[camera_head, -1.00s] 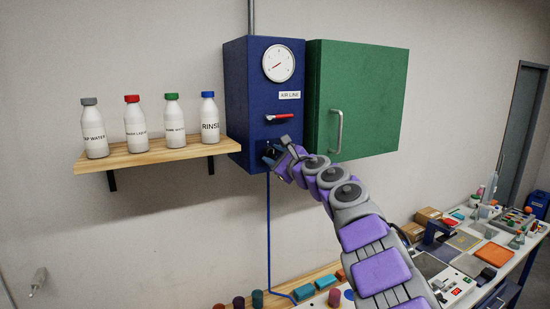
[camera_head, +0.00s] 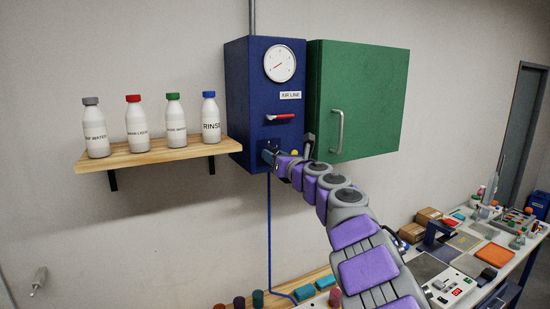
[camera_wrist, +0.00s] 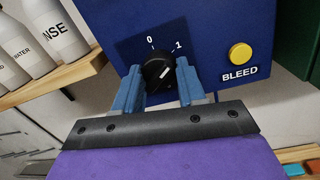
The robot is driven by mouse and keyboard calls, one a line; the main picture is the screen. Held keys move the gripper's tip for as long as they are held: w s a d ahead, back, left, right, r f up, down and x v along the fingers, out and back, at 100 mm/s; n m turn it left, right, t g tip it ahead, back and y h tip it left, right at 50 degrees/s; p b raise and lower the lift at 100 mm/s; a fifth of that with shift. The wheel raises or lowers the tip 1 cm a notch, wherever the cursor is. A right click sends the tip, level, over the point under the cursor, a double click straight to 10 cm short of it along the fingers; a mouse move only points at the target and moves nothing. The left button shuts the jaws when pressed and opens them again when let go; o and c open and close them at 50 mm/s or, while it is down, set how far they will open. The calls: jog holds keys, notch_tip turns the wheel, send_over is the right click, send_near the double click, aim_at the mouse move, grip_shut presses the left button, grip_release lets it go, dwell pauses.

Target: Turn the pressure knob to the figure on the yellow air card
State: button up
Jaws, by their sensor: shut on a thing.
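The black pressure knob (camera_wrist: 158,74) is on the lower front of the blue air line box (camera_head: 236,90). In the wrist view its white mark points up and right, towards the 1; a 0 and a 1 are printed above it. My gripper (camera_wrist: 158,85) is shut on the knob, one blue finger on each side. In the head view my gripper (camera_head: 270,156) hides most of the knob. The white round gauge (camera_head: 279,63) with a red needle is at the box's top. I cannot make out a yellow air card in either view.
A yellow BLEED button (camera_wrist: 240,53) is right of the knob. A red-handled lever (camera_head: 280,117) is above it. A green cabinet (camera_head: 375,100) adjoins on the right; a wooden shelf (camera_head: 160,154) with several bottles is on the left.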

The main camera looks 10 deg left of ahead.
jog(key=m+h+p, duration=0.1)
jog(key=m+p, duration=0.3)
jog(key=m, duration=0.4)
jog(key=m+h+p, duration=0.1)
jog(key=m+p, duration=0.4)
jog(key=m, duration=0.4)
jog(key=m+p, duration=0.4)
jog(key=m, duration=0.5)
jog(key=shift+s+f+t+h+p, duration=0.1)
jog(key=shift+f+t+h+p, duration=0.2)
jog(key=shift+f+h+p, duration=0.1)
jog(key=shift+d+m, duration=0.1)
jog(key=shift+m, duration=0.2)
jog(key=o, duration=1)
jog(key=shift+r, duration=0.15)
jog(key=shift+o, duration=0.2)
jog(key=shift+s+r, duration=0.15)
jog(key=shift+r, duration=0.05)
